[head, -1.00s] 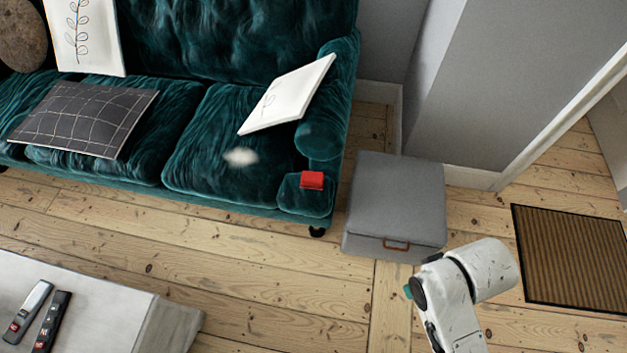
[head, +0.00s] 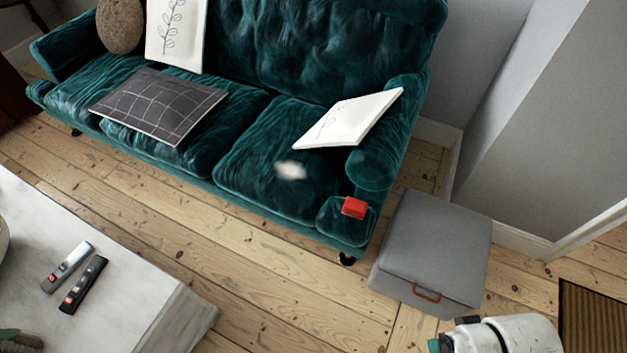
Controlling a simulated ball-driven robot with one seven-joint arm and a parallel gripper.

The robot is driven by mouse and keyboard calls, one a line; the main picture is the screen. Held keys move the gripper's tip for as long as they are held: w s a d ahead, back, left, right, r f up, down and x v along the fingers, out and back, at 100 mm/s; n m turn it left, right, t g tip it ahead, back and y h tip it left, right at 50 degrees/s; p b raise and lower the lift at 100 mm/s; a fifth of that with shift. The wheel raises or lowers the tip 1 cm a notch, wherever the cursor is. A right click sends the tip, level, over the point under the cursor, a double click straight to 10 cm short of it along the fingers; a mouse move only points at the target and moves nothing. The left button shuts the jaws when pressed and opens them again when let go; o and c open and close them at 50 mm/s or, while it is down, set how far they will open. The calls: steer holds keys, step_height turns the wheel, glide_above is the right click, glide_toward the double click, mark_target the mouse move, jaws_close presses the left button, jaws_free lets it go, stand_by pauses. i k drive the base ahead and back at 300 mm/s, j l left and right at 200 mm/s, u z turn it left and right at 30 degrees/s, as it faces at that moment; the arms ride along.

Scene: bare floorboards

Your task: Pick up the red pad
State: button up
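The red pad (head: 354,207) is a small red block. Part of my white arm shows at the bottom right edge of the head view, below the grey box. My gripper itself cannot be made out in this view, so its fingers are hidden or out of frame. Nothing touches the red pad apart from the sofa under it.
A grey storage box (head: 435,245) with a brown handle stands right of the sofa. A pale table (head: 130,300) with two remotes is at the lower left. Bare floorboards (head: 290,290) lie between table and sofa. A brown mat (head: 592,318) is at the right.

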mark_target(355, 208)
steer(key=i+l+u, duration=0.1)
steer(key=i, duration=0.4)
steer(key=i+l+u, duration=0.1)
steer(key=i+l, duration=0.25)
steer(key=i, duration=0.15)
